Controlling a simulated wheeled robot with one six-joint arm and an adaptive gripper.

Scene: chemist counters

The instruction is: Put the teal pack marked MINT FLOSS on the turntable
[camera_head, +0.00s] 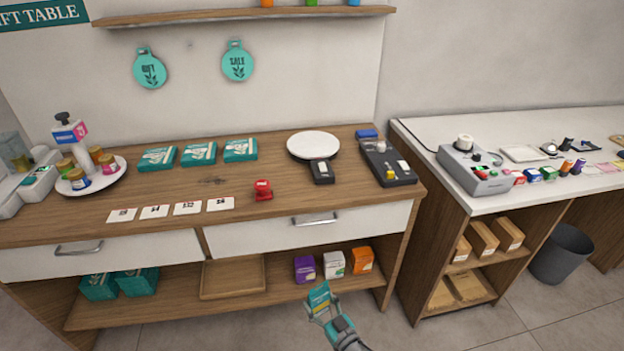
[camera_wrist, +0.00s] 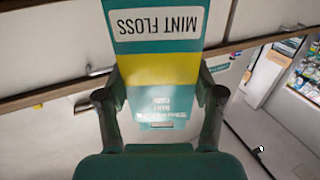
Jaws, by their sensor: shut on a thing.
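The teal pack marked MINT FLOSS (camera_wrist: 160,25) fills the top middle of the wrist view, its label upside down and a yellow band below it. My gripper (camera_wrist: 160,92) is shut on the pack, a finger on each side. In the head view my gripper (camera_head: 323,312) holds the pack (camera_head: 319,297) upright in front of the counter, lower in the picture than the worktop. A round white disc (camera_head: 117,180) with a central post, sign and several small jars stands at the counter's left; it looks like the turntable. Another round white plate (camera_head: 314,144), bare, is right of centre, behind a small black box.
The wooden worktop (camera_head: 335,205) has teal packs (camera_head: 199,154), white price cards (camera_head: 187,208), a red item (camera_head: 263,190) and a black tray (camera_head: 388,165). A drawer front and low shelf with boxes (camera_head: 305,268) lie below. A white counter (camera_head: 430,135) stands right.

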